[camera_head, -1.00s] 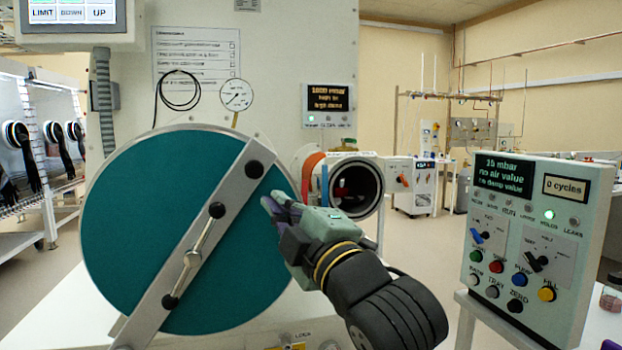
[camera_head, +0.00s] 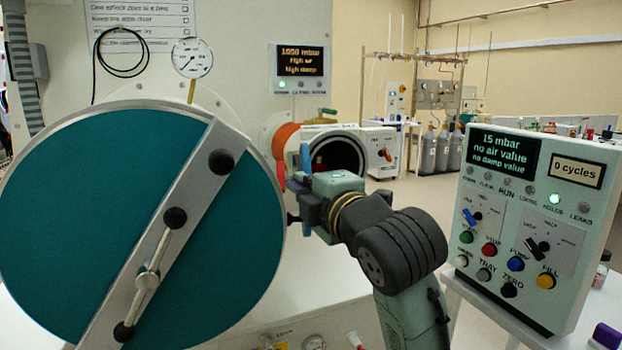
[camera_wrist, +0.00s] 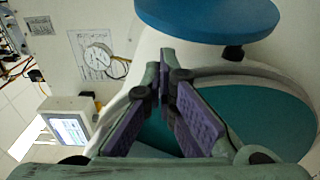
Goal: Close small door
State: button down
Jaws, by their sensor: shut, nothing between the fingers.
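The small round port (camera_head: 340,153) stands open in the head view, right of the large teal door (camera_head: 85,210); its mouth is dark inside. A narrow blue edge (camera_head: 305,158) at the mouth's left looks like the small door seen edge-on. In the wrist view a blue disc (camera_wrist: 205,18), probably this door, is at the top with a black knob below it. My gripper (camera_head: 291,190) is shut and empty, between the large door's right rim and the port. Its fingers (camera_wrist: 165,85) point toward the gap below the blue disc. I cannot tell whether they touch anything.
The large door bears a diagonal metal bar (camera_head: 195,180) with black knobs, close left of my gripper. A control box (camera_head: 530,225) stands on a table at the right. A gauge (camera_head: 192,58) and display (camera_head: 300,65) are on the wall above. Floor beyond the port looks clear.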

jog(key=shift+p+x, duration=0.55)
jog(key=shift+x, duration=1.7)
